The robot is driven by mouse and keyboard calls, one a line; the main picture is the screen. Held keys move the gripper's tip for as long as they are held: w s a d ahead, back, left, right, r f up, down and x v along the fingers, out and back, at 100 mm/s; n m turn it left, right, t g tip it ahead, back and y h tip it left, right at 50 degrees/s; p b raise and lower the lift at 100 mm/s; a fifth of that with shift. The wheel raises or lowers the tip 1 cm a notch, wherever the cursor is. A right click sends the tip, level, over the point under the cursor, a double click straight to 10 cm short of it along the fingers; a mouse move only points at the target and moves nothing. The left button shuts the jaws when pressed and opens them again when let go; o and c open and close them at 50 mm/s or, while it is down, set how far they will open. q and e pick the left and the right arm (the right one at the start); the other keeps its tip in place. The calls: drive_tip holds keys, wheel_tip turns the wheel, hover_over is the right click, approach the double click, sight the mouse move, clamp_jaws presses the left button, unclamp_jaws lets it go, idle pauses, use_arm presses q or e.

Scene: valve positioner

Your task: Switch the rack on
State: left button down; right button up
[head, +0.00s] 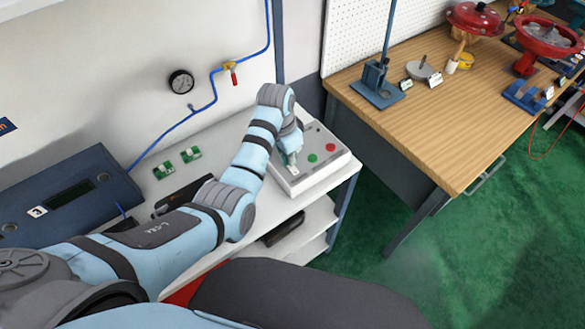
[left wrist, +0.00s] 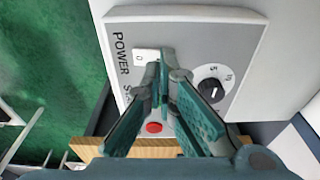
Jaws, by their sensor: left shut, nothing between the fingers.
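A light grey control box (head: 322,170) stands at the right end of the white rack shelf, with a green button (head: 312,158) and a red button (head: 330,147) on top. In the left wrist view its panel (left wrist: 225,45) reads POWER and carries a white switch plate (left wrist: 143,57) marked 0, a black knob (left wrist: 210,90) and a red button (left wrist: 153,128). My left gripper (head: 291,160) is shut and empty, pointing down at the panel. Its tips (left wrist: 163,62) show right beside the white switch and partly cover it; I cannot tell whether they touch. My right gripper is not in view.
A dark blue unit (head: 70,190) and small green boards (head: 190,154) sit on the rack at left. A gauge (head: 181,81) and blue pipe run on the wall. A wooden workbench (head: 440,125) with red valve parts stands at right. Green floor lies between.

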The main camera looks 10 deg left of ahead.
sight(290, 167)
use_arm(q)
drive_tip(key=shift+f+b, duration=0.35)
drive_tip(key=shift+f, duration=0.45)
wheel_tip(290, 167, up, 2)
drive_tip(key=shift+r+p, duration=0.2)
drive_tip(key=shift+p, duration=0.95)
drive_tip(key=shift+r, duration=2.35)
